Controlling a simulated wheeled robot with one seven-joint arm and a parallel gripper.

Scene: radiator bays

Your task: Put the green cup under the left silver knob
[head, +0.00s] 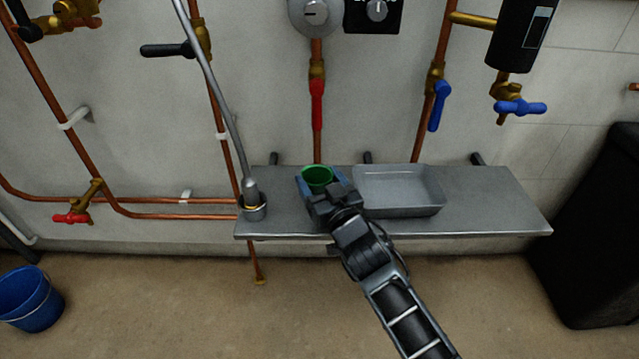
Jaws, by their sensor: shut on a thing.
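The green cup (316,177) is upright at the back of the grey metal shelf, with its open top showing. My gripper (326,190) reaches it from the front right and is shut on it; the gripper hides the cup's lower part. I cannot tell whether the cup's base touches what is below. The left silver knob (315,14) is round and on the wall, almost straight above the cup. A second silver knob (377,10) sits on a black plate to its right.
The shelf (490,205) also holds a grey tray (400,188) right of the cup. A blue item (304,188) shows beside the cup, partly hidden. A grey hose (222,95) ends in a fitting at the shelf's left. A red-handled valve (317,103) hangs above the cup.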

